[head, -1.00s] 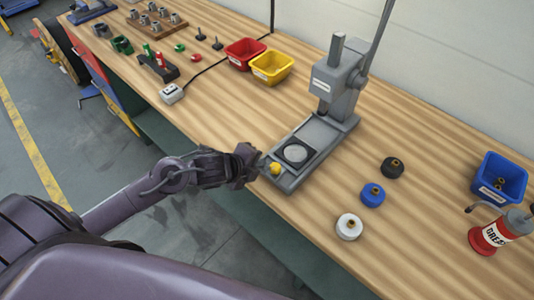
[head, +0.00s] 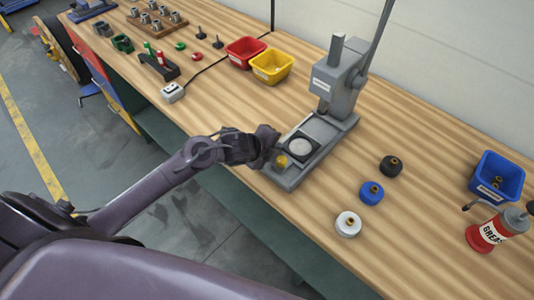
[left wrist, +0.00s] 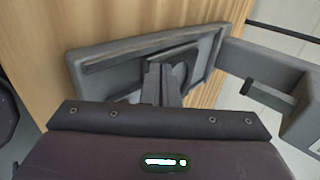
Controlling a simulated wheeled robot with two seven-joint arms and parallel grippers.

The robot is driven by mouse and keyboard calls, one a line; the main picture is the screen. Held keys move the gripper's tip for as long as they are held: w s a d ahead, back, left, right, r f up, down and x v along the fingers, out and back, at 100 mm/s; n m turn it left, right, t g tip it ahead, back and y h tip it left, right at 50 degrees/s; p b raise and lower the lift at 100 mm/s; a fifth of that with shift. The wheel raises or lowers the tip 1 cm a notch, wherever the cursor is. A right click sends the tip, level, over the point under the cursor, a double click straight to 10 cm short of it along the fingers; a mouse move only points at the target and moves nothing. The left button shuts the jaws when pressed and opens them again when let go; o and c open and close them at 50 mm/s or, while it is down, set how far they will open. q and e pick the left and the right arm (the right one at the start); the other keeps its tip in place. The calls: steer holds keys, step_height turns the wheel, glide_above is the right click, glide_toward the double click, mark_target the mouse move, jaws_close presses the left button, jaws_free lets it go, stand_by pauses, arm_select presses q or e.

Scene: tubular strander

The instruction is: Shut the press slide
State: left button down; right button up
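The press (head: 336,80) stands on the bench, with a long grey base (head: 290,177) reaching towards me. Its slide (head: 300,149), a dark square plate with a pale disc, lies on the base, out in front of the press column. A yellow knob (head: 281,160) is at the slide's near end. My left gripper (head: 272,150) is right at the knob, at the base's near left side. In the left wrist view its fingers (left wrist: 162,84) look close together in front of the slide; the knob is hidden there. My right gripper is not in view.
Black (head: 391,166), blue (head: 371,193) and white (head: 348,224) round parts stand right of the press. A grease can (head: 487,236) and blue bin (head: 497,177) are farther right. Red (head: 245,52) and yellow (head: 272,67) bins stand behind left.

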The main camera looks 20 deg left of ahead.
mark_target(298, 131)
arm_select(q)
steer(key=w+d, duration=0.1)
steer(key=w, duration=0.1)
steer(key=w+d+b, duration=0.1)
steer(key=w, duration=0.2)
steer(key=w+d, duration=0.1)
steer(key=w, duration=0.2)
steer(key=shift+b, duration=0.35)
steer(key=shift+a+f, duration=0.1)
steer(key=shift+a, duration=0.05)
